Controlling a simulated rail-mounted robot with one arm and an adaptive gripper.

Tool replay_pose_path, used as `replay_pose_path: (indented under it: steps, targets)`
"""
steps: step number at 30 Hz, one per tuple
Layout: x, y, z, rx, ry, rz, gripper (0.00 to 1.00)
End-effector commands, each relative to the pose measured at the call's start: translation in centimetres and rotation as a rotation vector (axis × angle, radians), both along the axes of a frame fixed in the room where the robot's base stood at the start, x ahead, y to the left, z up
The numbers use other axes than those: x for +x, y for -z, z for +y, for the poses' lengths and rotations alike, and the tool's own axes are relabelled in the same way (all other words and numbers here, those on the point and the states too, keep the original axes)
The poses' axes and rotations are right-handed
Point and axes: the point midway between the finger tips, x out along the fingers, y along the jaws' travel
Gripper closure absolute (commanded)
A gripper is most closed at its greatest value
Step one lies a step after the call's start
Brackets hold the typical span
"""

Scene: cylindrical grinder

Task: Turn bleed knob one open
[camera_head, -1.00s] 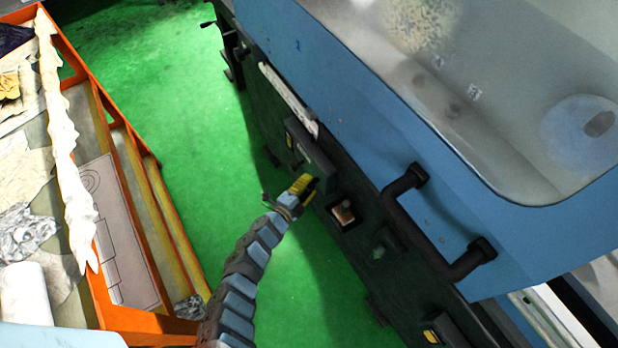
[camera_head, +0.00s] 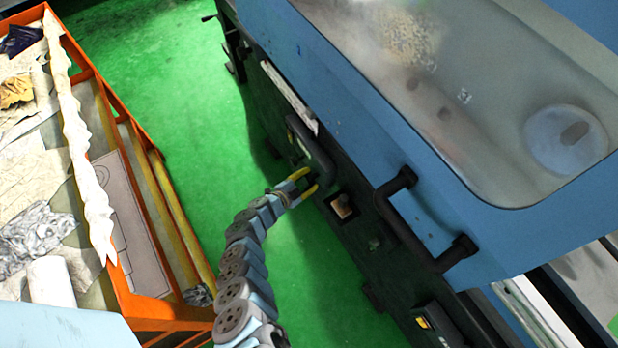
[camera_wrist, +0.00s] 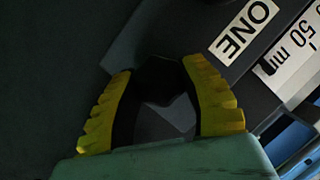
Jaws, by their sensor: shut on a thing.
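My gripper (camera_head: 311,182) reaches the dark front of the blue machine in the head view, beside a black box-shaped panel part. In the wrist view its two yellow ribbed fingers stand on either side of a dark faceted knob (camera_wrist: 160,82), and the gripper (camera_wrist: 158,70) is shut on it. A white label reading "ONE" (camera_wrist: 246,31) lies just to the upper right of the knob. In the head view the knob is hidden or too small to make out. How far the knob is turned cannot be told.
A black bar handle (camera_head: 413,226) sticks out on the blue cover (camera_head: 350,105) to the right of my gripper. A square recess (camera_head: 342,206) is close by on the right. An orange-framed cart (camera_head: 155,310) stands left, with free green floor (camera_head: 185,120) between.

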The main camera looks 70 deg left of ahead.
Motion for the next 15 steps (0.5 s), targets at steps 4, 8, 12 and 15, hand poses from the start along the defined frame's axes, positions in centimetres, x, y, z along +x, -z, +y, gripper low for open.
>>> replay_pose_path:
  steps: [4,8,12,15]
  targets:
    - [-0.16,0.36,-0.03,-0.03,-0.004,0.003,0.92]
    - [-0.14,0.37,-0.05,-0.044,-0.003,0.001,0.92]
    - [-0.04,0.31,-0.08,-0.053,-0.001,-0.003,0.92]
    - [-0.04,0.3,-0.09,-0.055,-0.001,-0.003,0.92]
